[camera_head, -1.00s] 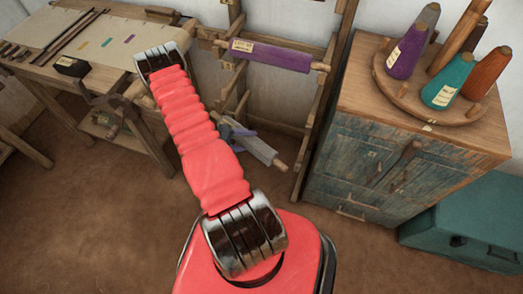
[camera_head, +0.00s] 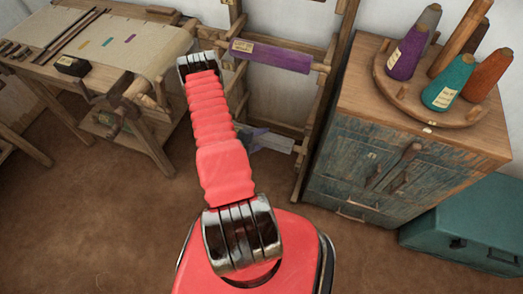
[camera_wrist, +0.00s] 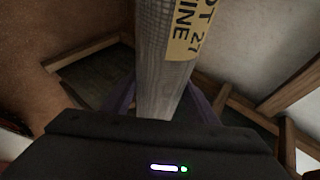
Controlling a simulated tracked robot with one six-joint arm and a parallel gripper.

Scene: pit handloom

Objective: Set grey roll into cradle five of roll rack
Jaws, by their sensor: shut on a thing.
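The grey roll (camera_wrist: 165,60) runs up through the wrist view, with a yellow printed label near its upper part. My gripper (camera_wrist: 163,108) is shut on it, one purple finger on each side. In the head view the grey roll (camera_head: 277,143) lies low in front of the roll rack, partly hidden by my arm, with my gripper (camera_head: 250,138) at its left. The wooden roll rack (camera_head: 323,100) stands against the wall with a purple roll (camera_head: 270,56) across its upper part. I cannot read cradle numbers or tell whether the grey roll touches the rack.
A wooden cabinet (camera_head: 365,165) stands right of the rack, with a round board of cones (camera_head: 442,84) on top. A teal chest (camera_head: 470,228) is beside it. A loom table (camera_head: 110,60) is at the left. The brown floor in front is clear.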

